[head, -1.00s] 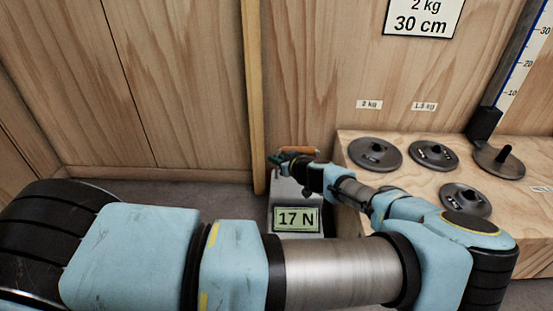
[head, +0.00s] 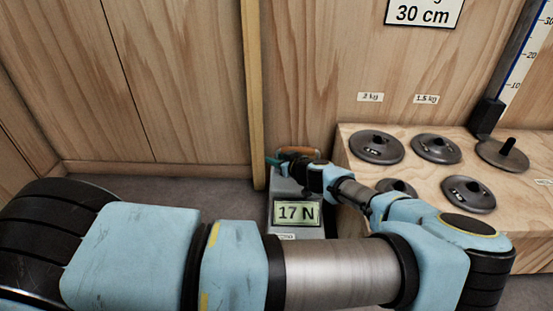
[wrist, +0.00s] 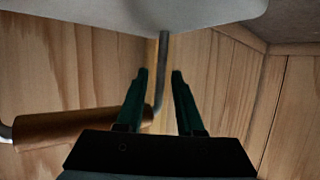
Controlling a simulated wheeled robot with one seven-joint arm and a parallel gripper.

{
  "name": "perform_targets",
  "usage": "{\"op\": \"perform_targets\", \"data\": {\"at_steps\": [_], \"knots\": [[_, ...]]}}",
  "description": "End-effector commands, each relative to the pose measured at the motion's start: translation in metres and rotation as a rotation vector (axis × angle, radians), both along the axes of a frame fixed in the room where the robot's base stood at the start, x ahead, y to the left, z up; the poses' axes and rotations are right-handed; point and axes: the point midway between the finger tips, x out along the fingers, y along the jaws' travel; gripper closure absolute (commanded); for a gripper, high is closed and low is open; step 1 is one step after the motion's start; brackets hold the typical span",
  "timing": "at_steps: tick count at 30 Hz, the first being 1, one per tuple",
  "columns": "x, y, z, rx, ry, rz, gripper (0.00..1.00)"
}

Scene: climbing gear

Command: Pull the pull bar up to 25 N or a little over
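The pull bar (head: 306,151) is a brown wooden handle above a grey box at the foot of the wall. The box's display (head: 297,213) reads 17 N. My gripper (head: 277,163) is at the bar, and my arm partly hides it in the head view. In the wrist view, the dark green fingers of my gripper (wrist: 159,76) stand apart. The bar's wooden grip (wrist: 70,126) is on the left, its end behind the left finger. Its bent metal rod shows in the gap between the fingers, with space on both sides; I cannot tell how deep it sits.
A wooden bench (head: 420,200) to the right carries several dark weight discs (head: 376,147). A wooden post (head: 255,100) stands against the wall left of the box. A height scale (head: 523,60) rises at the right. Grey floor is clear to the left of the box.

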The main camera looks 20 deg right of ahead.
Motion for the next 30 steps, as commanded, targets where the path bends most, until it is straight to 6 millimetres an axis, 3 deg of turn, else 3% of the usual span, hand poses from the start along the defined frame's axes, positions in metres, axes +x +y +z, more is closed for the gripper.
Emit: {"op": "perform_targets", "data": {"at_steps": [13, 17, 24, 30], "knots": [[-0.007, -0.002, 0.005, -0.002, -0.001, -0.002, 0.52], [-0.026, -0.005, 0.015, -0.001, -0.001, -0.004, 0.52], [-0.077, -0.013, 0.036, 0.0, -0.001, -0.005, 0.52], [-0.09, -0.014, 0.039, 0.001, 0.003, 0.001, 0.52]]}}
